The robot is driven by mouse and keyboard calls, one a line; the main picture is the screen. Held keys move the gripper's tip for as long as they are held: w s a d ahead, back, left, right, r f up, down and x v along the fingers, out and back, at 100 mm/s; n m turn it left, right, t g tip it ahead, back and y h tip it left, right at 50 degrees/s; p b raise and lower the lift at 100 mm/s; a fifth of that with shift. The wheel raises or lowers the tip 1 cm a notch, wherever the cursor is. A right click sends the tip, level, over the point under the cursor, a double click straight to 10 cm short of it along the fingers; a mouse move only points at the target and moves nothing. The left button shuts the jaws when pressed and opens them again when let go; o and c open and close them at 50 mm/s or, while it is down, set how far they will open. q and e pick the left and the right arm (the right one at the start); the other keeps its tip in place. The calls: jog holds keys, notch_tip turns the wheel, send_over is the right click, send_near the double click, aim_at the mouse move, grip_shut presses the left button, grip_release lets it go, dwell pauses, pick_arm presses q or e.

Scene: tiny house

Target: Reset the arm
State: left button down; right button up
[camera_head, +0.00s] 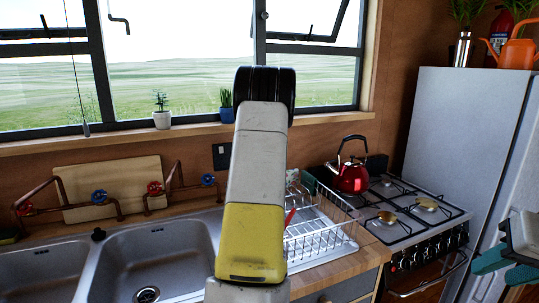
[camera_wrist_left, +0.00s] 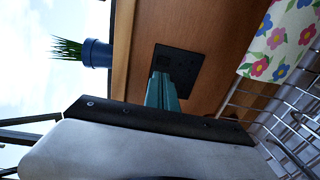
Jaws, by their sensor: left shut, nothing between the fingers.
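My left gripper (camera_wrist_left: 163,84) shows in the left wrist view as teal fingers close together, shut and empty, in front of the wooden wall and a dark wall socket (camera_wrist_left: 178,66). In the head view a raised white and yellow link of my own arm stands in the middle and hides part of the window and counter; the left gripper's fingers cannot be made out there. My right gripper (camera_head: 504,267) is at the right edge of the head view, in front of the stove and fridge. Its two teal fingers are apart with nothing seen between them.
A steel double sink (camera_head: 155,258) is at left, a wire dish rack (camera_head: 318,235) beside it. A red kettle (camera_head: 352,178) stands on the gas stove (camera_head: 398,213). A fridge (camera_head: 465,125) is at right. Potted plants (camera_head: 162,118) (camera_wrist_left: 97,53) line the sill.

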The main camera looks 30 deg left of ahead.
pick_arm(q)
jog(key=s+d+r+m+h, duration=0.3)
jog(key=d+m+h, duration=0.15)
jog(key=d, duration=0.55)
jog(key=s+d+r+m+t+h, duration=0.1)
jog(key=s+d+r+m+h, duration=0.25)
jog(key=d+m, duration=0.45)
jog(key=s+d+r+m+h, duration=0.25)
jog(key=d+h, duration=0.25)
jog(key=d, duration=0.7)
jog(key=s+d+f+m+g, duration=0.1)
jog(key=s+d+m, duration=0.3)
jog(key=s, duration=0.5)
jog(key=s+d+f+m+g+h, duration=0.1)
jog(key=s+d+f+m+g, duration=0.1)
jog(key=s+m, duration=0.3)
jog(key=s+d+f+m+g+h, duration=0.1)
jog(key=s+d+m, duration=0.3)
jog(key=s, duration=0.8)
jog(key=shift+s+d+f+m+g, duration=0.4)
jog(key=shift+d+g, duration=0.3)
jog(key=shift+d, duration=0.1)
jog(key=shift+a, duration=0.15)
